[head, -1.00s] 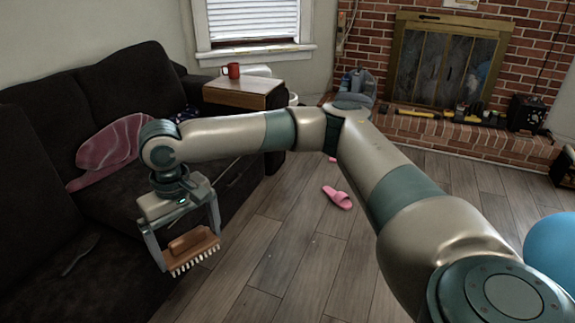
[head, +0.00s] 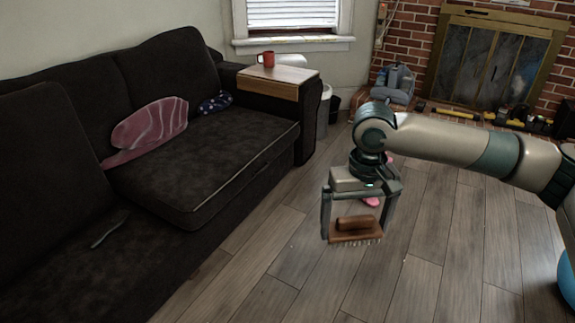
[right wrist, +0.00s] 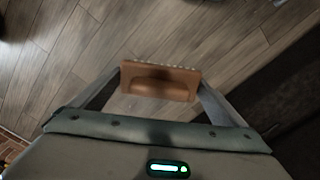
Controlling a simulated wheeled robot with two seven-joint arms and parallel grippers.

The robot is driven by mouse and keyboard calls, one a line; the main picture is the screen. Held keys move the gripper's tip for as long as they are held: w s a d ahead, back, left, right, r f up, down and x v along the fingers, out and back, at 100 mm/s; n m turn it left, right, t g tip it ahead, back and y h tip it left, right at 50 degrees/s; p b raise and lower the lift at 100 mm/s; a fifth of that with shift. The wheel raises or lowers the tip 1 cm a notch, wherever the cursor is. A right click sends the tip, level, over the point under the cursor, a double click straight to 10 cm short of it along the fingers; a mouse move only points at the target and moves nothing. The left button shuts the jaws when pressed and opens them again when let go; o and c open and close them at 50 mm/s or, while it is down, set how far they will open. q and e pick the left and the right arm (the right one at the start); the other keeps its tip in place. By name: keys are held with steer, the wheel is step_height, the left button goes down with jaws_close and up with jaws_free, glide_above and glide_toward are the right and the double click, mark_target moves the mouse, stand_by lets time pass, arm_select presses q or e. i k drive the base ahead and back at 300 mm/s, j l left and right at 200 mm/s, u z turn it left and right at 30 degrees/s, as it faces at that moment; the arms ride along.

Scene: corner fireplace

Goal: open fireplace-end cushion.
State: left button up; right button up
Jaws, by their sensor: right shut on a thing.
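The fireplace-end seat cushion (head: 190,172) is dark brown and lies on the sofa, next to the arm with the wooden tray. A light line, perhaps a zipper, runs along its front edge (head: 245,170). My right gripper (head: 356,232) is shut on a wooden scrub brush (head: 352,225) with pale bristles pointing down. It holds the brush above the floor, to the right of the sofa. The brush (right wrist: 160,82) also shows between the fingers in the right wrist view. My left gripper is not in view.
A striped pink pillow (head: 150,125), a blue star-patterned cloth (head: 215,102) and a dark slim object (head: 108,229) lie on the sofa. A red mug (head: 266,59) stands on the wooden arm tray (head: 277,82). A pink slipper (head: 371,201) lies on the floor. The floor in front is mostly clear.

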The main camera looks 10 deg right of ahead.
mark_target(185, 181)
steer(key=i+z, duration=0.2)
steer(key=i, duration=0.35)
steer(key=i+j+z, duration=0.15)
steer(key=i, duration=0.4)
steer(key=i+j+z, duration=0.2)
steer(key=i, duration=0.3)
